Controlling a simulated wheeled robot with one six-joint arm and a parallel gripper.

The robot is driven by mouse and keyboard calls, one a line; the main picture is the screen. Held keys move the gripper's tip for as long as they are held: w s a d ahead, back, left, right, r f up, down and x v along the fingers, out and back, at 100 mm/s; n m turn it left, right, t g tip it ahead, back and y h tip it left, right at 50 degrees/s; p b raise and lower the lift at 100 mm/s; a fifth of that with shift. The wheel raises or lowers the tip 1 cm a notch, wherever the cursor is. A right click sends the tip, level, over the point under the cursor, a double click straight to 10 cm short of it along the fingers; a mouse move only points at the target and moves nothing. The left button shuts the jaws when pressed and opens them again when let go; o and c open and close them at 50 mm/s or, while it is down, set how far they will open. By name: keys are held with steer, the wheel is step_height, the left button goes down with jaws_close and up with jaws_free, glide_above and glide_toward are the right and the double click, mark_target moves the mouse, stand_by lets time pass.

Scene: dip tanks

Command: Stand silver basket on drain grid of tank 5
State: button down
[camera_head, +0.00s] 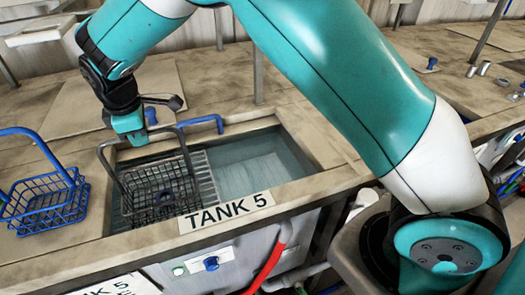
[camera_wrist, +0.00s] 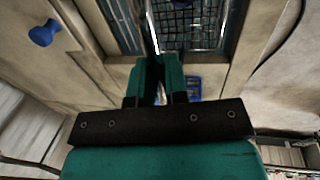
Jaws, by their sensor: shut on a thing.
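The silver basket (camera_head: 160,192) is a dark wire-mesh basket with a tall hoop handle. It is upright at the left side of the tank 5 opening, over the drain grid (camera_head: 205,178). I cannot tell whether its bottom touches the grid. My gripper (camera_head: 130,135) is shut on the top of the handle; the fingers (camera_wrist: 158,75) also show in the wrist view, with the basket mesh (camera_wrist: 190,18) beyond them. Tank 5 (camera_head: 255,172) holds clear bluish liquid to the right of the grid. The basket hides much of the grid.
A blue basket (camera_head: 45,200) with a raised handle stands on the worktop left of the tank. A blue pipe (camera_head: 205,123) and blue knob (camera_head: 151,115) are at the tank's back edge. A tank 5 label (camera_head: 228,211) lies along the front rim.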

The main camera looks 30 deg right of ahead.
steer(key=shift+f, duration=0.1)
steer(key=c, duration=1.1)
jaws_free()
steer(key=shift+o, duration=0.2)
steer(key=s+r+b, duration=0.3)
steer(key=r, duration=1.4)
steer(key=shift+s+a+b, duration=0.15)
steer(key=shift+a+b, duration=0.15)
steer(key=shift+a, duration=0.05)
